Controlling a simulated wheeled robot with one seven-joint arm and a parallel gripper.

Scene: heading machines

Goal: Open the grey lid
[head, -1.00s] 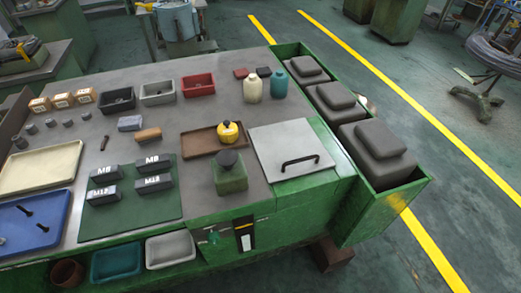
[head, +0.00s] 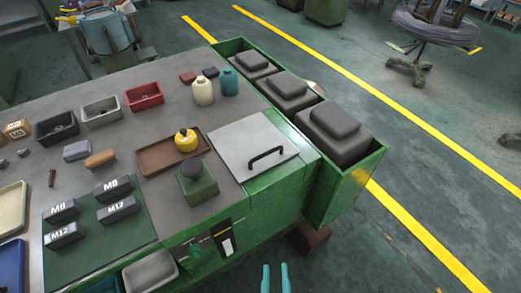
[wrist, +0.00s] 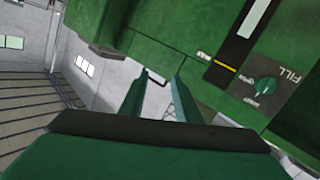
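The grey lid (head: 237,146) lies flat and closed on the right front part of the green bench. Its black bar handle (head: 267,158) runs along the lid's front side. My gripper (head: 275,270) shows at the bottom of the head view, in front of the bench and below the lid, apart from it. In the wrist view my gripper (wrist: 160,80) has its two fingers spread with nothing between them. The wrist view looks at the green bench front with the FILL knob (wrist: 264,87); the lid cannot be made out there.
A green bin (head: 350,185) with grey blocks stands right of the lid. A green square container (head: 198,186) and a brown tray (head: 160,158) with a yellow pot (head: 186,143) are left of it.

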